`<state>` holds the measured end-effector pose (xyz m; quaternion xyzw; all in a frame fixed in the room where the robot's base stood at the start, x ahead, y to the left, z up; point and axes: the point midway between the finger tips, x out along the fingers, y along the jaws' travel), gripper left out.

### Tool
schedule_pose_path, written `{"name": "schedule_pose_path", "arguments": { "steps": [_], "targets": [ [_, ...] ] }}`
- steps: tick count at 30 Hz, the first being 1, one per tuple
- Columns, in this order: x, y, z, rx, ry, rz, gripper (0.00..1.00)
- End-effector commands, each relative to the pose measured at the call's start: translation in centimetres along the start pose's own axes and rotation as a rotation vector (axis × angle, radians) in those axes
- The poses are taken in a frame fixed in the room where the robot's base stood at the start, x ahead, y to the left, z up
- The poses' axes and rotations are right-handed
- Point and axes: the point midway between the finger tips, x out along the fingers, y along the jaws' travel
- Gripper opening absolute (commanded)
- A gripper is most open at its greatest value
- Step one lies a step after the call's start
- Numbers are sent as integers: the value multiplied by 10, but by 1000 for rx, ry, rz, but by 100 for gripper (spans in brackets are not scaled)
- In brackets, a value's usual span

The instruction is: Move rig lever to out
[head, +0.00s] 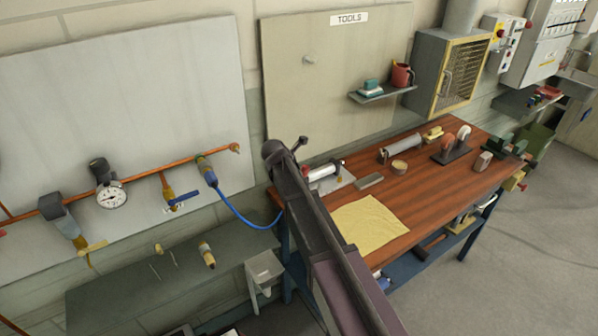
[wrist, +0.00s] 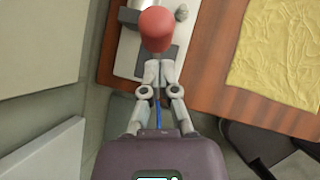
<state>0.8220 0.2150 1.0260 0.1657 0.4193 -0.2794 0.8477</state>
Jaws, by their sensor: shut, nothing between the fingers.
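In the wrist view a red rounded knob (wrist: 156,29), which looks like the lever's end, stands just beyond my fingertips. My gripper (wrist: 152,68) is shut and empty, its tips close to the near side of the knob; I cannot tell whether they touch. Under the knob lies a pale base plate (wrist: 128,62) with a dark grey patch, at the bench's left end. In the head view the rig's white cylinder (head: 322,172) shows just right of my arm. My arm hides my gripper and most of the lever there.
The wooden bench (head: 430,215) carries a yellow cloth (head: 368,222), also in the wrist view (wrist: 278,45), and several tools farther right. A blue hose (head: 240,218) hangs left of my arm from the copper pipe. A grey shelf (head: 130,295) stands at lower left.

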Motion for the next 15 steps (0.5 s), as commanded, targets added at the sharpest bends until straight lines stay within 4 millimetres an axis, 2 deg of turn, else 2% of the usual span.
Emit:
{"name": "schedule_pose_path", "arguments": {
  "steps": [6, 15],
  "targets": [
    [-8, 9, -8, -13, 0, 9, 0],
    [-20, 14, -6, -20, 0, 14, 0]
  ]
}}
